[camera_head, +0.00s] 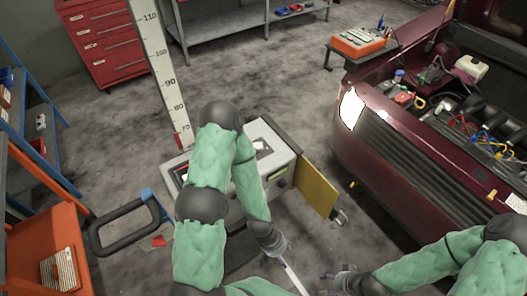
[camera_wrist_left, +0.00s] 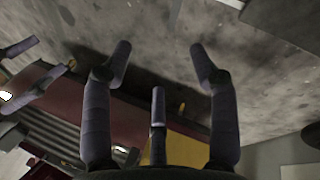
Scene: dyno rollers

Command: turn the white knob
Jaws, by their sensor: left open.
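A light grey box-shaped machine (camera_head: 283,160) stands in the middle of the head view, partly hidden by my left arm. A yellow panel (camera_head: 316,187) sticks out from its right side and also shows in the left wrist view (camera_wrist_left: 190,150). My left gripper (camera_head: 287,248) is low in front of the machine. In the left wrist view its fingers (camera_wrist_left: 159,62) are spread with nothing between them. My right gripper (camera_head: 343,280) is at the bottom edge, small and dark; its fingers are unclear.
A tall white scale (camera_head: 160,65) rises behind the machine. A dark red car (camera_head: 375,160) with an open engine bay is at the right. A black-handled frame (camera_head: 125,225), an orange cart (camera_head: 45,245) and blue shelving are at the left.

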